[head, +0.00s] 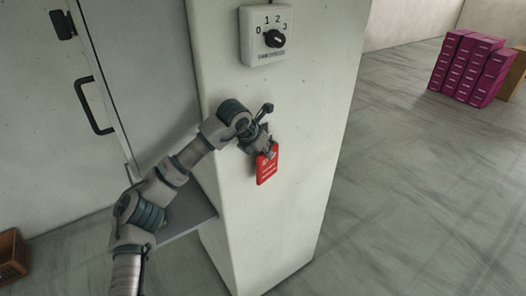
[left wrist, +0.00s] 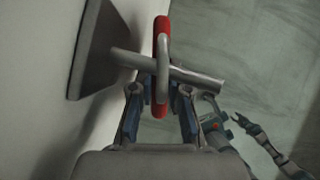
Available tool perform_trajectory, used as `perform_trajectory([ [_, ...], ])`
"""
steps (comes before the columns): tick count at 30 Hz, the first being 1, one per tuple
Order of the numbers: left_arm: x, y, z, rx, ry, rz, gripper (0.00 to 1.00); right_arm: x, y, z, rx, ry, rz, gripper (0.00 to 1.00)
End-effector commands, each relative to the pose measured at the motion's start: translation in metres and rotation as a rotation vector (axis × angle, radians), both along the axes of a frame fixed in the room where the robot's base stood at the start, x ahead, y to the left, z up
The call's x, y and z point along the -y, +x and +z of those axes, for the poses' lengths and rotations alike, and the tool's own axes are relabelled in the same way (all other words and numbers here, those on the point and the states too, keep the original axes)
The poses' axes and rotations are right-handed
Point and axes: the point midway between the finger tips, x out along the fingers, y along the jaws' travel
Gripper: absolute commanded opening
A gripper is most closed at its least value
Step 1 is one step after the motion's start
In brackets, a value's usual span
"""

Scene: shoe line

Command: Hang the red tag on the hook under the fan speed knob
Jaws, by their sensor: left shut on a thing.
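The red tag (head: 267,166) hangs at the front of the white pillar, below the fan speed knob (head: 274,39). My left gripper (head: 267,152) is shut on the red tag near its top. In the left wrist view the tag (left wrist: 162,28) is seen edge-on between the fingers (left wrist: 161,102). Its grey loop (left wrist: 165,55) crosses over the hook's peg (left wrist: 200,78), partway along it. I cannot tell for sure whether the loop goes all round the peg. In the head view the gripper makes the hook hard to pick out.
The white pillar (head: 235,190) stands close to my left arm. A grey door with a black handle (head: 92,105) is at the left. Magenta boxes (head: 466,68) stand at the far right. The floor right of the pillar is clear. Part of my other arm (left wrist: 268,143) shows small in the left wrist view.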

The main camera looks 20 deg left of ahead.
Motion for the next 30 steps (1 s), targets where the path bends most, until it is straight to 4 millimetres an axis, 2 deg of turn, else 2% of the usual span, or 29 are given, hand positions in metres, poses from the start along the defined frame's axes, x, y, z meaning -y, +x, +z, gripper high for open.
perform_trajectory([
  [2, -0.001, 0.0, -0.001, -0.002, 0.0, -0.001, 0.0, 0.0, -0.001, 0.0, -0.002, 0.0, 0.0, 0.4],
  [3, -0.001, 0.0, -0.001, -0.002, -0.001, -0.001, 0.21, 0.0, -0.001, 0.0, -0.002, 0.0, 0.0, 0.4],
  [6, -0.003, 0.0, -0.001, -0.002, -0.002, -0.001, 0.45, 0.002, -0.001, 0.0, -0.003, -0.003, 0.001, 0.4],
  [14, -0.003, 0.0, -0.001, -0.001, -0.003, -0.001, 0.45, 0.01, -0.001, 0.0, -0.003, -0.014, 0.004, 0.4],
  [30, -0.003, 0.0, -0.001, 0.0, -0.002, 0.001, 0.45, 0.006, -0.001, 0.0, -0.002, -0.008, 0.002, 0.4],
])
